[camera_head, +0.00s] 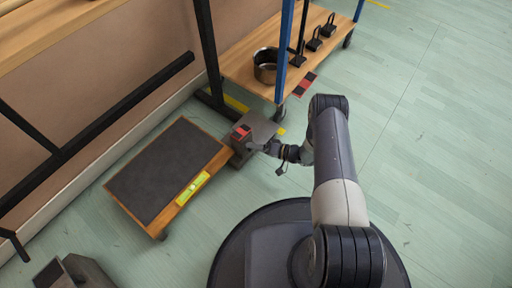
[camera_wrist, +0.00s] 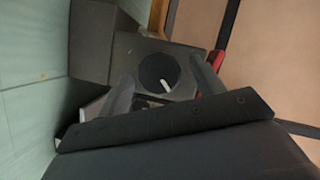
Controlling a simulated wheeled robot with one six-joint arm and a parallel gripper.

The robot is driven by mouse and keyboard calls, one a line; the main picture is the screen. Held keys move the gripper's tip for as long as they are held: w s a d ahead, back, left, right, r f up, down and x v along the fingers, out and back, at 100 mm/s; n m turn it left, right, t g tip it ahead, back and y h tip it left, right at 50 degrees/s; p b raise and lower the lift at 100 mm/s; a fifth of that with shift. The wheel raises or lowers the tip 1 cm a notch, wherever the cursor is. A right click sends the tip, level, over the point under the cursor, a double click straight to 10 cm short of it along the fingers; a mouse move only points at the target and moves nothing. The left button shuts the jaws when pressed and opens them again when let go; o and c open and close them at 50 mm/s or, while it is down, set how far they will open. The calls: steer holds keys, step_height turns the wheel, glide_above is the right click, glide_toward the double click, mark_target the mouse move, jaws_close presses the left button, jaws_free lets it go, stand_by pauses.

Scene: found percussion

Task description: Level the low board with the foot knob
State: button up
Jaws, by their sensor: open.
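The low board (camera_head: 160,172), a wooden frame with a dark top, sits just above the floor. A yellow-green level vial (camera_head: 193,188) lies on its front edge; its bubble is too small to judge. A grey box (camera_head: 262,127) stands at the board's right end. In the wrist view the foot knob (camera_wrist: 158,72) is a dark disc with a white pointer mark on a grey face. My gripper (camera_wrist: 163,88) is open, its fingers on either side of the knob's lower part as pictured; I cannot tell if they touch it. In the head view my gripper (camera_head: 264,147) is beside the box, and the knob is hidden.
A wheeled wooden shelf (camera_head: 240,68) with a metal pot (camera_head: 266,66) and several dark weights stands behind. A black frame (camera_head: 209,50) rises beside the board. A grey object (camera_head: 75,272) is at bottom left. Floor to the right is clear.

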steer(key=p+v, duration=0.3)
steer(key=v, duration=0.7)
steer(key=shift+d, duration=0.35)
steer(key=shift+s, duration=0.1)
steer(key=b+x, duration=0.3)
steer(key=x, duration=0.7)
steer(key=shift+a, duration=0.35)
steer(key=shift+d, duration=0.15)
